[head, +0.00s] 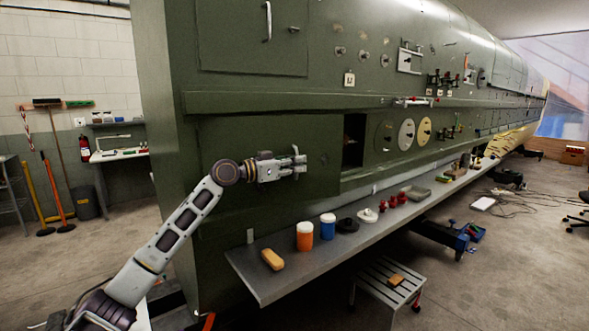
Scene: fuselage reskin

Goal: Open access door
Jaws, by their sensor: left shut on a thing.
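The access door appears to be the green lower panel (265,138) on the fuselage side. A dark gap (353,140) shows beside its right edge, so it stands partly open. How it is hinged or slides I cannot tell. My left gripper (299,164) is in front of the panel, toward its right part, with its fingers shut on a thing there. That appears to be the door's handle, which the fingers mostly hide. My right gripper is not in view.
Below the door, a grey shelf (262,289) juts out with an orange jar (304,237), a blue jar (327,226), a yellow-orange block (272,260) and other small items. A step stool (378,284) stands below. An upper panel with a vertical handle (268,20) is closed.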

